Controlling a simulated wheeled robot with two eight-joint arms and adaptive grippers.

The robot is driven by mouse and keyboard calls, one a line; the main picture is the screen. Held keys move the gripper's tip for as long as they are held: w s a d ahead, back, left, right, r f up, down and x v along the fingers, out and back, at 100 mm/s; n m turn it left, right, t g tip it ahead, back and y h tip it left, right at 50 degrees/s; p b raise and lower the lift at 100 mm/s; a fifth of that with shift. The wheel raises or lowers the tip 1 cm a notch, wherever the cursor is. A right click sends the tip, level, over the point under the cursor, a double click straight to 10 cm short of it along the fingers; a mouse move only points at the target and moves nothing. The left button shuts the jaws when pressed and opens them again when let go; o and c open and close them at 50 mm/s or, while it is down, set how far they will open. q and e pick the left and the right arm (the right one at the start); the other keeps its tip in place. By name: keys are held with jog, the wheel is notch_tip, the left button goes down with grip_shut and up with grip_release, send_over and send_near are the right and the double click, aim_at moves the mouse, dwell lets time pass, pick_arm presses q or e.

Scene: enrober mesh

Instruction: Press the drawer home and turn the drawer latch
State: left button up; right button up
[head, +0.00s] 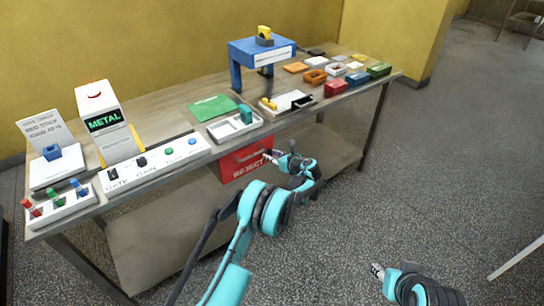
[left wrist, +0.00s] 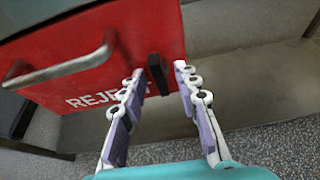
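The red drawer (head: 238,167), lettered REJECT, sits under the table top in the head view. Its red front (left wrist: 130,45) fills the upper left of the left wrist view, with a grey bar handle (left wrist: 62,68) on it. The black drawer latch (left wrist: 157,76) is a short bar, roughly upright in that view. My left gripper (head: 266,155) is at the drawer's right side. In the left wrist view its fingers (left wrist: 160,70) are apart, one on each side of the latch; contact is unclear. My right gripper (head: 376,270) is low over the floor, away from the drawer.
The table (head: 165,178) carries a METAL display box (head: 103,122), a button panel (head: 155,160), a white tray (head: 222,131), a blue stand (head: 240,68) and several coloured blocks. A lower shelf (head: 330,150) lies beneath. Open floor is at right.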

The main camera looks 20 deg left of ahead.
pick_arm(q)
jog(key=v, duration=1.2)
jog(key=s+a+r+n+g+h, duration=0.1)
jog(key=s+a+r+n+h, duration=0.2)
jog(key=s+r+n, duration=0.5)
jog(key=s+a+r+n+g+h, duration=0.1)
jog(key=s+a+r+n+h, duration=0.4)
jog(key=s, duration=0.6)
jog(key=s+d+f+n+h, duration=0.1)
jog(key=s+d+n, duration=0.1)
jog(key=s+n, duration=0.4)
jog(key=s+d+n+t+h, duration=0.1)
jog(key=s+d+n, duration=0.2)
jog(key=s, duration=1.3)
jog(key=n, duration=0.3)
jog(key=shift+s+d+f+n+h, duration=0.2)
jog(key=shift+s+f+n+h, duration=0.1)
jog(key=shift+f+n+h, duration=0.1)
